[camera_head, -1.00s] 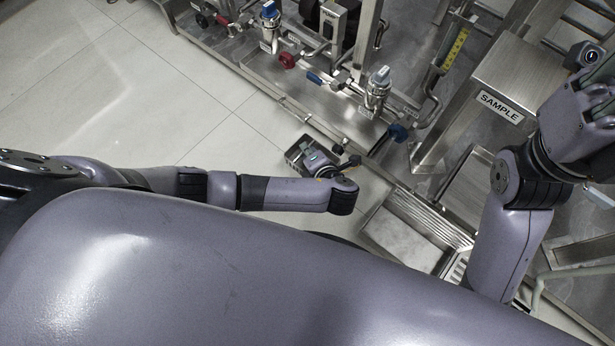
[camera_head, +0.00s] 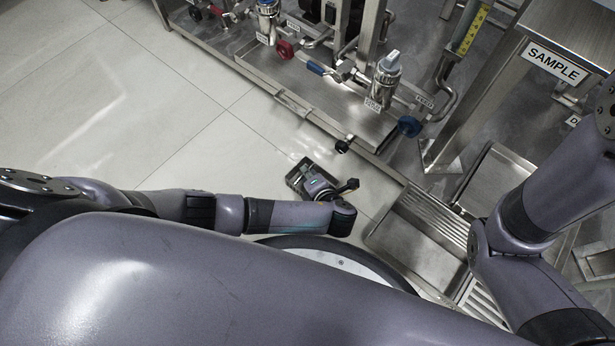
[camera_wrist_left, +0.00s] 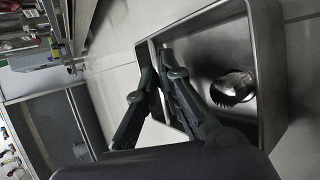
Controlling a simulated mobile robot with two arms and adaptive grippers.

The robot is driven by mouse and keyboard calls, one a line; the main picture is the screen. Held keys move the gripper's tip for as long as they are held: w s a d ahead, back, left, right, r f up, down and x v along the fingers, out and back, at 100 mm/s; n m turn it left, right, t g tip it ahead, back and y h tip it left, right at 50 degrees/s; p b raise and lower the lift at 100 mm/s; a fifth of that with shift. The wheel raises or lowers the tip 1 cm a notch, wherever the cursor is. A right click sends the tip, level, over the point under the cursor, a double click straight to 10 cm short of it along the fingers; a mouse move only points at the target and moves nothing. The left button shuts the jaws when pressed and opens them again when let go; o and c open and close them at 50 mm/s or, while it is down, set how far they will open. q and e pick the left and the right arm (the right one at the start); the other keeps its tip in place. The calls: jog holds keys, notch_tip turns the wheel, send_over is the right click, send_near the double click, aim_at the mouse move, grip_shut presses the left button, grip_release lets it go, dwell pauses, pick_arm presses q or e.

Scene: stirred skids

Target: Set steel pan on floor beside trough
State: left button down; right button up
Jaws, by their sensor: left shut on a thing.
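The steel pan (camera_head: 296,180) is a small rectangular box near the middle of the head view, over the pale floor. In the left wrist view the pan (camera_wrist_left: 272,125) shows large, with a short round metal piece (camera_wrist_left: 232,88) inside it. My left gripper (camera_head: 322,186) is shut on the pan's near side wall; its fingers (camera_wrist_left: 168,70) also show in the wrist view. The steel trough (camera_head: 405,245) lies right of the pan and apart from it. I cannot tell whether the pan touches the floor. My right gripper is out of view.
A steel skid with valves and pipes (camera_head: 330,100) stands behind the pan, its base edge running diagonally. A stand marked SAMPLE (camera_head: 555,63) is at the upper right. My right arm is at the right edge. Tiled floor (camera_head: 110,90) to the left is clear.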

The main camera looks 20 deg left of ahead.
pick_arm(q)
jog(key=shift+f, duration=0.15)
jog(key=c, duration=1.8)
grip_release()
jog(key=shift+f, duration=0.1)
jog(key=shift+o, duration=0.2)
